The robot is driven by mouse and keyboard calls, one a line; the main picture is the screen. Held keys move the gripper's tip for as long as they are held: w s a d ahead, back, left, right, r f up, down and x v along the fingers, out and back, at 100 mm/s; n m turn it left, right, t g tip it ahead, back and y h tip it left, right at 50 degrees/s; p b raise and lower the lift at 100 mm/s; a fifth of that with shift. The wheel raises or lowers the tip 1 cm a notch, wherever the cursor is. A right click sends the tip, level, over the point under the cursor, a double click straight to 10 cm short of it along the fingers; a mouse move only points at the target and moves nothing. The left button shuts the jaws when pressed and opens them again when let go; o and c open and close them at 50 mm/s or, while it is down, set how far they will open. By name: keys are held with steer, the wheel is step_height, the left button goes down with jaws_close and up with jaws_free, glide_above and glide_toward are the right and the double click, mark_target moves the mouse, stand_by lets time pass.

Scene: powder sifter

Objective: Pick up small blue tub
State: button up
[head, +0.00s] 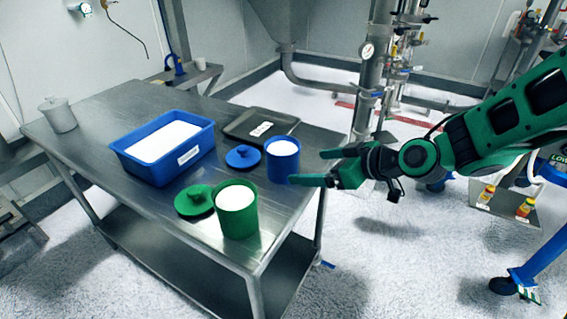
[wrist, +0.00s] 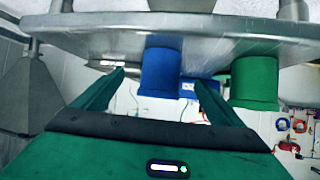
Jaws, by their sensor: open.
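The small blue tub (head: 283,165), open and full of white powder, stands upright near the right edge of the metal table (head: 110,110). Its blue lid (head: 243,156) lies to its left. My gripper (head: 308,167) is open and empty, at the tub's right side, with the nearer fingertip overlapping the tub's lower right edge in the head view. In the wrist view, where the scene appears inverted, the blue tub (wrist: 160,66) shows between the two fingers of my gripper (wrist: 159,80). I cannot tell whether a finger touches it.
A green tub (head: 237,215) of white powder stands nearer the front, with its green lid (head: 195,201) beside it. A dark tray (head: 240,122) lies behind the blue lid. A large blue bin (head: 150,172) of powder stands to the left. A grey lidded container (head: 60,117) stands at the far left.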

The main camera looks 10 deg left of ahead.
mark_target(295, 165)
steer(key=x, duration=0.5)
steer(key=shift+a+r, duration=0.25)
steer(key=shift+a, duration=0.2)
steer(key=shift+r+x, duration=0.15)
steer(key=shift+x, duration=1.35)
steer(key=shift+r+x, duration=0.1)
steer(key=shift+x, duration=1.4)
steer(key=shift+w+r, duration=0.1)
steer(key=shift+w, duration=0.05)
steer(key=c, duration=1.4)
